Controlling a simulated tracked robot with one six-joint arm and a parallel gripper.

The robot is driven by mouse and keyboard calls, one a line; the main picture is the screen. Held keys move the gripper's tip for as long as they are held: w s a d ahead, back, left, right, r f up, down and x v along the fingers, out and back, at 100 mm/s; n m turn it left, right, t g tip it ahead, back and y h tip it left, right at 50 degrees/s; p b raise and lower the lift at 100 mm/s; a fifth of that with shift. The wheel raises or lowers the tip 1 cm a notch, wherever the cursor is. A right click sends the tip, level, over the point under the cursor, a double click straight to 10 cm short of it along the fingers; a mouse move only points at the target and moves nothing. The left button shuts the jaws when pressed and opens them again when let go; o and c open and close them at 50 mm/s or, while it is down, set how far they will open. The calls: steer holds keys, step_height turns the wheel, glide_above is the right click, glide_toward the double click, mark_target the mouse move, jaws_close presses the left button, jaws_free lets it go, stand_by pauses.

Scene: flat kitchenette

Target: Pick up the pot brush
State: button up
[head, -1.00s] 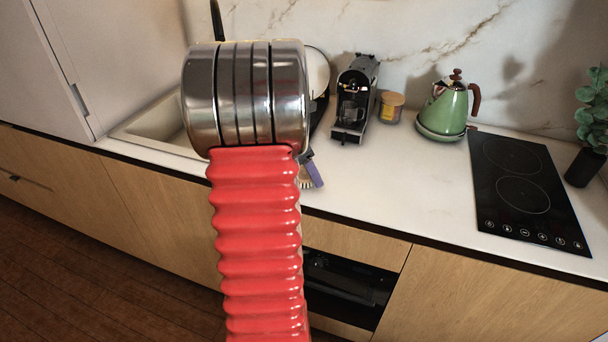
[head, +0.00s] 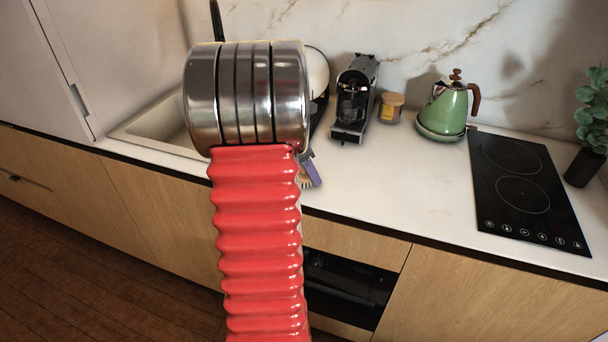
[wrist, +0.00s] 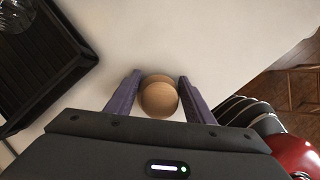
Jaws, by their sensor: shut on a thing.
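The pot brush (wrist: 158,98) shows in the wrist view from above as a round wooden knob between the two purple fingers. My gripper (wrist: 159,77) is shut on it, one finger on each side. In the head view a small part of the brush (head: 304,181), with pale bristles, shows at the counter's front edge area beside a purple finger of my gripper (head: 313,172). My arm hides most of the brush and gripper there. I cannot tell whether the brush touches the counter.
A black ribbed tray (wrist: 38,62) with glassware lies at the wrist view's upper left. The coffee machine (head: 355,98), a jar (head: 391,107), a green kettle (head: 446,108) and a black hob (head: 525,190) stand to the right. A sink (head: 150,125) is left. The counter (head: 400,170) front middle is clear.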

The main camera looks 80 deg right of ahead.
steer(key=c, duration=0.4)
steer(key=shift+r, duration=0.1)
step_height(320, 180, up, 10)
steer(key=shift+f, duration=0.1)
stand_by(0.4)
stand_by(0.4)
steer(key=o, duration=0.4)
steer(key=c, duration=0.3)
steer(key=shift+s, duration=0.15)
